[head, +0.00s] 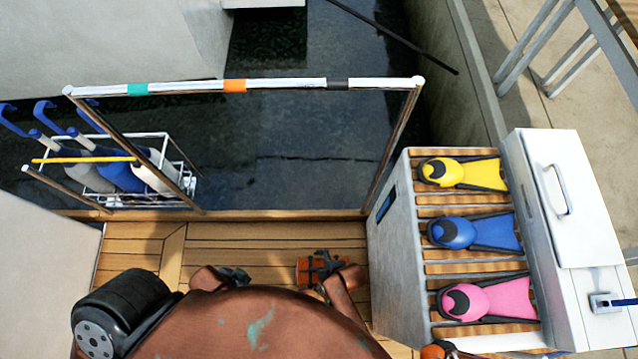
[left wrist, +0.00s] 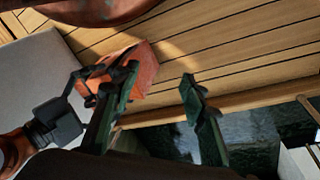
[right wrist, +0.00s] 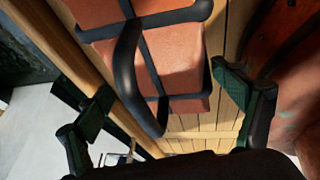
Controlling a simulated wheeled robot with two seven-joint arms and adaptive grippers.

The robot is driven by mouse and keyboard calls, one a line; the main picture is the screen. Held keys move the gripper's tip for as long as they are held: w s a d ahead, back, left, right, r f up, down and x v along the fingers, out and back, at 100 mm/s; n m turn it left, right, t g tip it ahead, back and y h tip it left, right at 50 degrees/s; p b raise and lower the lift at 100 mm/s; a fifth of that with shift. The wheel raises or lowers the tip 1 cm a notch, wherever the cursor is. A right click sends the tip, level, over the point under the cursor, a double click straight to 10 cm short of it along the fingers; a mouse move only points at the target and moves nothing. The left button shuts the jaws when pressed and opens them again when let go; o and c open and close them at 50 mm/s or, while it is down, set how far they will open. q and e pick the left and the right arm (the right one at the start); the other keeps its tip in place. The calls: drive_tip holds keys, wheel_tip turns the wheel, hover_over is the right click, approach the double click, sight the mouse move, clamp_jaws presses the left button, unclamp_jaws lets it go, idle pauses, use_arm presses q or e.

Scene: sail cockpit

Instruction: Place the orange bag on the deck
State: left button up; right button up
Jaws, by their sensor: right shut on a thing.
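The orange bag (head: 310,271), with black straps, is in front of my body, over the wooden deck (head: 250,236). My right gripper (head: 330,266) is shut on it. In the right wrist view the bag (right wrist: 180,70) and its black strap loop lie between the spread fingers (right wrist: 165,110). I cannot tell whether the bag touches the deck. My left gripper (head: 235,275) is left of the bag, open and empty. In the left wrist view its fingers (left wrist: 160,95) are apart, and the bag (left wrist: 145,73) shows partly behind one finger.
A railing (head: 290,84) edges the deck before dark water. A wire basket (head: 120,200) hangs at left.

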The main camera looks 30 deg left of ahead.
drive_tip(key=o, duration=1.9)
drive_tip(key=shift+o, duration=0.2)
drive_tip(key=p+v, duration=0.1)
drive_tip(key=v, duration=0.2)
drive_tip(key=shift+r+p, duration=0.1)
drive_tip(key=shift+p, duration=0.3)
use_arm(q)
drive_tip(key=s+a+r+g+y+p, duration=0.1)
drive_tip(key=s+a+r+g+p, duration=0.1)
drive_tip(key=s+a+r, duration=0.25)
use_arm(e)
drive_tip(key=v, duration=0.4)
drive_tip(key=shift+w+a, duration=0.15)
use_arm(q)
wheel_tip(320, 180, down, 11)
drive_tip(key=s+p, duration=0.1)
drive_tip(key=p, duration=0.1)
drive_tip(key=shift+s+a+y, duration=0.15)
drive_tip(key=shift+a+y, duration=0.15)
use_arm(e)
drive_tip(key=v, duration=0.5)
